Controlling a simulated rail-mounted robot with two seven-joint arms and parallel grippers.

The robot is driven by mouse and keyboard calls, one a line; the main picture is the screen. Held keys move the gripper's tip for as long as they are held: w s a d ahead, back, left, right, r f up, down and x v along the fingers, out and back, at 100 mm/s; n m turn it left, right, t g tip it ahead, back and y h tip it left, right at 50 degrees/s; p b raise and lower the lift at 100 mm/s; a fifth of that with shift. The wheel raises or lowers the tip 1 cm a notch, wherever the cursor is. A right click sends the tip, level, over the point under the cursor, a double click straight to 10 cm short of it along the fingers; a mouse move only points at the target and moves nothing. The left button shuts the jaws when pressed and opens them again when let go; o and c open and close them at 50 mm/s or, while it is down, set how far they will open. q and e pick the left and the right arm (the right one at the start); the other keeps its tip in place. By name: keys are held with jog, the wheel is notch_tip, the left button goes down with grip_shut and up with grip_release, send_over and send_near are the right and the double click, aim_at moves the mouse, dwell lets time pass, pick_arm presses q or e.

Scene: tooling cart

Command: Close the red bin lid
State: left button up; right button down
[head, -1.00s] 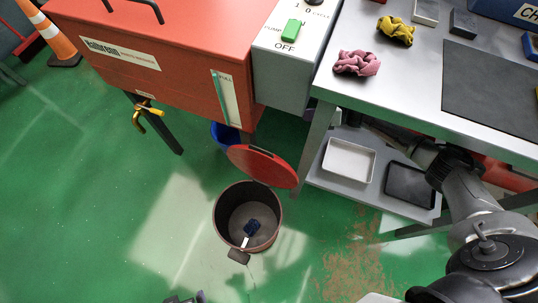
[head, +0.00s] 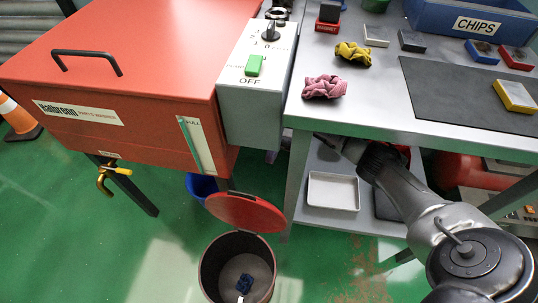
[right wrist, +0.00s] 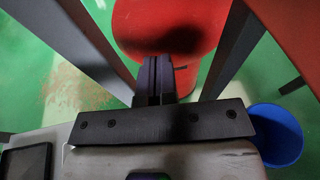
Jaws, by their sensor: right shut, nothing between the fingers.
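The round red lid (head: 245,212) stands open, tilted up at the far rim of the dark round bin (head: 204,272) on the green floor. A small blue brush (head: 244,284) is inside the bin, whose bottom is cut off by the frame. My right gripper (head: 319,136) is below the bench top's front edge, to the right of the lid and apart from it; its fingertips are small in the head view. In the right wrist view its fingers (right wrist: 154,70) are shut and empty, pointing toward the red lid (right wrist: 165,22). My left gripper is not visible.
A red parts washer (head: 120,85) stands left, with a blue bucket (head: 200,185) under it. The bench leg (head: 296,180) is between the lid and a lower shelf holding a white tray (head: 333,191). Floor left of the bin is clear.

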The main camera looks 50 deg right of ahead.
jog(key=p, duration=0.8)
send_near(247, 209)
jog(key=s+a, duration=0.2)
pick_arm(q)
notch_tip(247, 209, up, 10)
jog(key=shift+p, duration=0.35)
pick_arm(e)
jog(key=shift+s+a+f, duration=0.1)
jog(key=shift+a+f, duration=0.5)
